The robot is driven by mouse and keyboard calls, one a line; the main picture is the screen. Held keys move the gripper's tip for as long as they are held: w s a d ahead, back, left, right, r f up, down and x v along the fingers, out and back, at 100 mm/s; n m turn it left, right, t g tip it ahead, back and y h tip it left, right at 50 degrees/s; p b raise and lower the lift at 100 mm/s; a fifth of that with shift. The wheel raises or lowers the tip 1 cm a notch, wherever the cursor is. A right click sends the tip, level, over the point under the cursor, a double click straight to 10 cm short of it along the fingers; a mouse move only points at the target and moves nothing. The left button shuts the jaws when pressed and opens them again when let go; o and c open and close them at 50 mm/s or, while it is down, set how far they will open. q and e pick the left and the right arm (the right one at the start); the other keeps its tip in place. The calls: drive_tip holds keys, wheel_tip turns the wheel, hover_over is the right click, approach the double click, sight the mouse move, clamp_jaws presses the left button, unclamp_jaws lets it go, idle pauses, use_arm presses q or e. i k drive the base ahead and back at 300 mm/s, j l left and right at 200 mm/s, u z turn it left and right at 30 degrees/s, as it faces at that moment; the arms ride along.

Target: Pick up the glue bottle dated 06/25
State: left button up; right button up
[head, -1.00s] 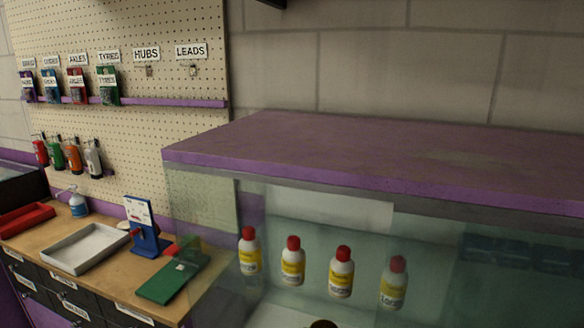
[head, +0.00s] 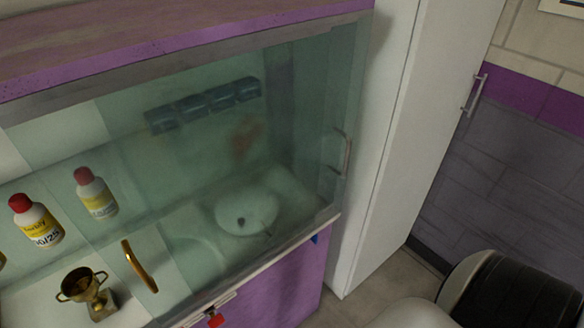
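A white glue bottle (head: 38,224) with a red cap and yellow label stands upright at the left of the glass-fronted cabinet. Its date ends in /25 and looks like 06/25, but the first digits are blurred. A second, similar bottle (head: 98,198) stands to its right, paler behind the glass; its date is not readable. A sliver of another yellow label shows at the left edge. Neither of my grippers is in view.
A white tall cupboard (head: 385,150) stands to the right. A dark-and-white rounded object fills the lower right corner.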

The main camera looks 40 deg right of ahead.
sight(34, 219)
drive_tip(key=z, duration=0.7)
drive_tip(key=k+u, duration=0.25)
drive_tip(key=k, duration=0.25)
drive_tip(key=k+j+u, duration=0.25)
drive_tip(key=k, duration=0.25)
drive_tip(key=k+j+u, duration=0.25)
drive_tip(key=k, duration=0.25)
drive_tip(key=k+l, duration=0.05)
